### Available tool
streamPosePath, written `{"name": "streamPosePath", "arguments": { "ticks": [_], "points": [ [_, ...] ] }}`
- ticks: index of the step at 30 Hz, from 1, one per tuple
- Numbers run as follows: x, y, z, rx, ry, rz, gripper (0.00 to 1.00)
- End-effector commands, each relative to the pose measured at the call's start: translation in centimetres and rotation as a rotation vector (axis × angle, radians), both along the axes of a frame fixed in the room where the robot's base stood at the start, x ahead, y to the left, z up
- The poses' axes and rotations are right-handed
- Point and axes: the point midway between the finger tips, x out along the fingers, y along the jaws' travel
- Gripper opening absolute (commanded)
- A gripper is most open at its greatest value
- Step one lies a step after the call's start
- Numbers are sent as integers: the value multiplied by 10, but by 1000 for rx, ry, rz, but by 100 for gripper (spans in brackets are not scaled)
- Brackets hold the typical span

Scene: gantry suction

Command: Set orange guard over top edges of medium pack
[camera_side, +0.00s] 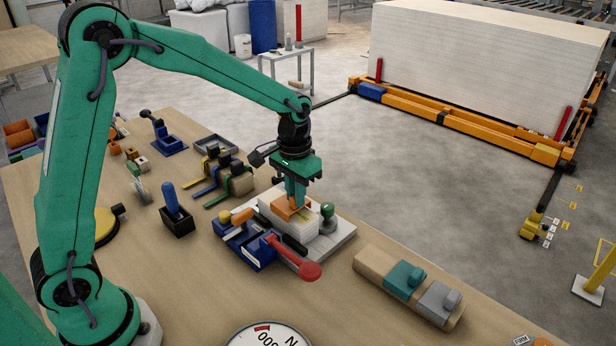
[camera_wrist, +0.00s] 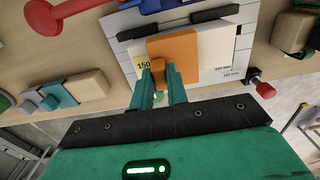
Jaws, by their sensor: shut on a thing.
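The orange guard (camera_wrist: 176,48) is between the fingers of my gripper (camera_wrist: 160,85), which is shut on its small orange tab. In the side view the guard (camera_side: 284,209) shows at the top of a pale pack (camera_side: 299,228), below my gripper (camera_side: 296,200). In the wrist view the guard overlaps the middle of the pale pack (camera_wrist: 215,45). Whether the guard rests on the pack or is just above it, I cannot tell. A label reading 150 lies beside it on the left. The pack stands on a light marked board (camera_side: 340,238); my fingers hide part of the guard.
A blue clamp with a red-knobbed lever (camera_side: 309,270) stands in front of the pack. A green knob (camera_side: 327,210) is close to its right. A wooden block with teal and grey pieces (camera_side: 408,283) lies farther right. Several small tools stand to the left.

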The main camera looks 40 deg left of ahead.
Motion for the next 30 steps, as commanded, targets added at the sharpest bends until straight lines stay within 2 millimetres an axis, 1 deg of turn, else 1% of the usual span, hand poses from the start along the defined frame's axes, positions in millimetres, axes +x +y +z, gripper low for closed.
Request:
{"name": "streamPosePath", "arguments": {
  "ticks": [29,30],
  "points": [
    [0,0,-17,0,0,0,0],
    [0,0,-17,0,0,0,21]
  ]
}}
